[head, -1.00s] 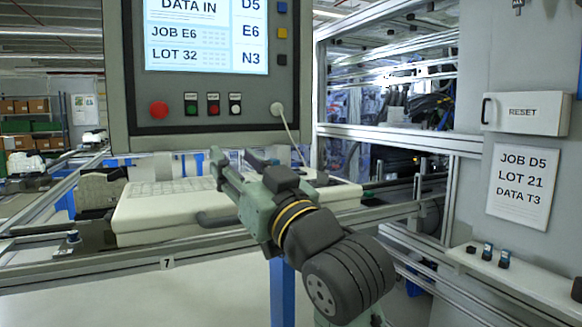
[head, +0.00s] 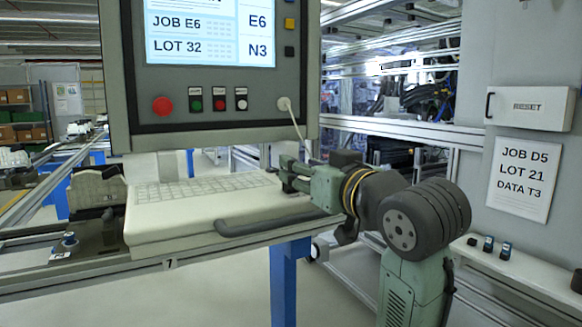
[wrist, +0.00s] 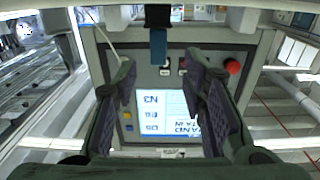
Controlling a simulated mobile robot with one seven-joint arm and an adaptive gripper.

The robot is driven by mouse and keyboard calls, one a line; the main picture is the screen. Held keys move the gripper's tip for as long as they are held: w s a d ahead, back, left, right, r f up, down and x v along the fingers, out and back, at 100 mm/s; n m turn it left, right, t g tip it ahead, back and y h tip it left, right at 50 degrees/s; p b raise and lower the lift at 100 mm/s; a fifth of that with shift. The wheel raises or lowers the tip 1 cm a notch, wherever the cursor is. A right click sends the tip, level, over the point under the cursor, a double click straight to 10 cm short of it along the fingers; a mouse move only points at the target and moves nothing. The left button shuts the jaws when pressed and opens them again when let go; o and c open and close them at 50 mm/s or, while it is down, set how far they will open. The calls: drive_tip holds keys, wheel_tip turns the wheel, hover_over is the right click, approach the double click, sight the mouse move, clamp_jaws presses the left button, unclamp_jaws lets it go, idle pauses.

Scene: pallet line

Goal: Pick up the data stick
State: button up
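My gripper (head: 287,174) is level with the right end of the keyboard and below the control panel. Small dark pieces with blue parts stand on the white ledge at the right; one is a dark-blue piece (head: 505,250). They are too small to tell whether one is the data stick. The upside-down wrist view shows a black-and-blue piece (wrist: 157,45) in front of the panel; I cannot tell whether it is the data stick.
The control panel (head: 215,135) has a screen, buttons and a plugged white cable (head: 294,122). A keyboard (head: 205,187) lies on a pale console (head: 170,218) with a dark front handle. The ledge (head: 530,280) sits below a RESET box (head: 528,107). Floor at the front is clear.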

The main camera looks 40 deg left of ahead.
drive_tip(key=p+x, duration=0.2)
drive_tip(key=x, duration=0.3)
drive_tip(key=shift+w+r+p, duration=0.1)
drive_tip(key=shift+r+p, duration=0.1)
drive_tip(key=shift+p, duration=0.15)
drive_tip(key=shift+w+a+f, duration=0.1)
drive_tip(key=shift+w+a, duration=0.05)
drive_tip(key=shift+a, duration=0.15)
drive_tip(key=shift+c, duration=0.3)
